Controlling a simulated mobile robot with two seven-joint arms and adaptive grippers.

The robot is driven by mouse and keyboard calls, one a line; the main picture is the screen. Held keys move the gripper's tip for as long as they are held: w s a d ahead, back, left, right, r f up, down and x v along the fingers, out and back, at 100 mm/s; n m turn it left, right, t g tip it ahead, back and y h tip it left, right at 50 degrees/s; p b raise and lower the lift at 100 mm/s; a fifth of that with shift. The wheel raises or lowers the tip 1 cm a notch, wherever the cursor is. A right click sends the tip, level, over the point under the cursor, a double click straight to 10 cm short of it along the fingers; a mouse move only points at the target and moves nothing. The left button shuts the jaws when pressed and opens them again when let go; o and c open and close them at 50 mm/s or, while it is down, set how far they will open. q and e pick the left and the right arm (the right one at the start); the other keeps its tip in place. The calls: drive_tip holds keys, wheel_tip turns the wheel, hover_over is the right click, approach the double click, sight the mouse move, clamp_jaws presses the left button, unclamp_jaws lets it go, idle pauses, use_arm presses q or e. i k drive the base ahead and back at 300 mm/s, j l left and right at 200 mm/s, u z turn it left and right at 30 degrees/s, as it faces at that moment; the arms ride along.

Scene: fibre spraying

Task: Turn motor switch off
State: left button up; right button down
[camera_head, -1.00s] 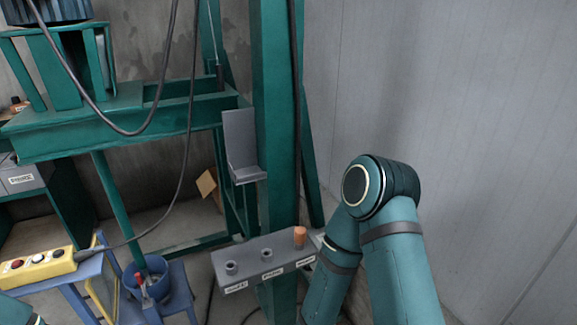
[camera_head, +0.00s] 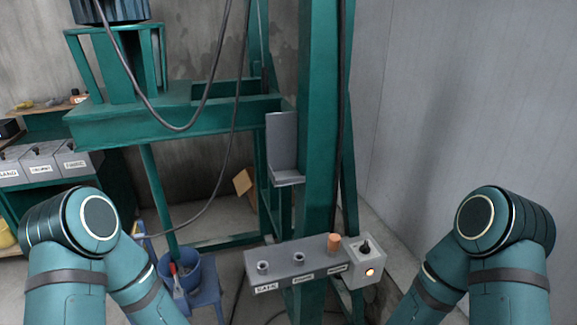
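A light grey switch box (camera_head: 369,268) sits at the right end of a grey panel, low on the green post. My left arm stands at the lower left and my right arm at the lower right, on either side of the panel. Both grippers are out of view below the picture, so neither is seen touching the switch box.
The grey panel (camera_head: 293,264) has two grey sockets and an orange cylinder (camera_head: 334,242). A green post (camera_head: 318,120) rises behind it, with a small grey bracket (camera_head: 283,145). A blue bucket (camera_head: 187,272) on a blue stool stands left.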

sight(364, 248)
drive_tip(key=z, duration=0.4)
drive_tip(key=i+z, duration=0.1)
drive_tip(key=z, duration=0.75)
drive_tip(key=i+z, duration=0.1)
drive_tip(key=z, duration=0.3)
drive_tip(key=i+j, duration=0.25)
